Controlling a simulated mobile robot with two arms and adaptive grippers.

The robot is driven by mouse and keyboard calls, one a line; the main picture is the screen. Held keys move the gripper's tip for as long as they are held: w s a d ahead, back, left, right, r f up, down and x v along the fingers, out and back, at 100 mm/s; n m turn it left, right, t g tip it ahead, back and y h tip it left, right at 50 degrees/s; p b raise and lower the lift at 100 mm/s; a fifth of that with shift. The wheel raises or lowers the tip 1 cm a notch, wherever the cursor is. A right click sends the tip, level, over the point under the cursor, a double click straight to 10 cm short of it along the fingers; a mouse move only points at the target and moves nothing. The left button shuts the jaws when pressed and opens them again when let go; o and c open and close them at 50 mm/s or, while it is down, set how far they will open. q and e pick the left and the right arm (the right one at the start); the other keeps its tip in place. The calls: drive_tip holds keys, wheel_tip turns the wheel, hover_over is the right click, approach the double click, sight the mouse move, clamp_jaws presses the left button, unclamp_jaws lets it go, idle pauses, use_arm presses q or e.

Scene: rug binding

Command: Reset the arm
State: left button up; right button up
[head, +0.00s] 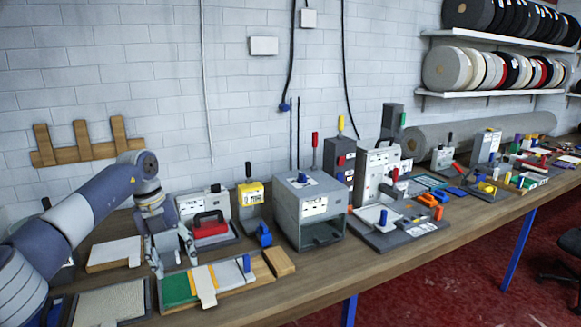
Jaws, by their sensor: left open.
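My left arm (80,210) comes in from the left and bends down at the wrist. My left gripper (175,266) points down with its fingers apart and nothing seen between them. It is over the left part of the bench, near a board with green and yellow strips (180,288). I cannot tell whether the fingertips touch anything. My right gripper is not in view.
The wooden bench (290,283) is crowded. A framed pale mat (110,303) lies at the front left. More tools line the bench rightward.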

use_arm(q)
drive_tip(key=d+f+n+t+h+b, duration=0.1)
drive_tip(key=d+f+n+t+h, duration=0.1)
drive_tip(key=d+f+h, duration=1.25)
drive_tip(key=s+d+f+n+t+y+b, duration=0.15)
drive_tip(key=f+n+t, duration=0.3)
drive_tip(key=f, duration=0.45)
drive_tip(key=s+d+f+n+t+y, duration=0.1)
drive_tip(key=d+f+n+t+y, duration=0.3)
drive_tip(key=f, duration=0.5)
drive_tip(key=s+a+f+n+g+y, duration=0.1)
drive_tip(key=s+a+f+n+y, duration=0.45)
drive_tip(key=s+f, duration=0.7)
drive_tip(key=s+a+f+n+g+y, duration=0.1)
drive_tip(key=s+a+f+n+y, duration=0.2)
drive_tip(key=s+a+f+n, duration=0.9)
drive_tip(key=s+f+g, duration=0.2)
drive_tip(key=s+f, duration=0.2)
drive_tip(key=s, duration=0.6)
drive_tip(key=s+f+g+y+b, duration=0.1)
drive_tip(key=s+f+g, duration=0.2)
drive_tip(key=s, duration=0.8)
drive_tip(key=s+d+f+n+g+y, duration=0.1)
drive_tip(key=s+f+g, duration=0.1)
drive_tip(key=s+f, duration=0.5)
drive_tip(key=s, duration=0.4)
drive_tip(key=shift+f, duration=0.25)
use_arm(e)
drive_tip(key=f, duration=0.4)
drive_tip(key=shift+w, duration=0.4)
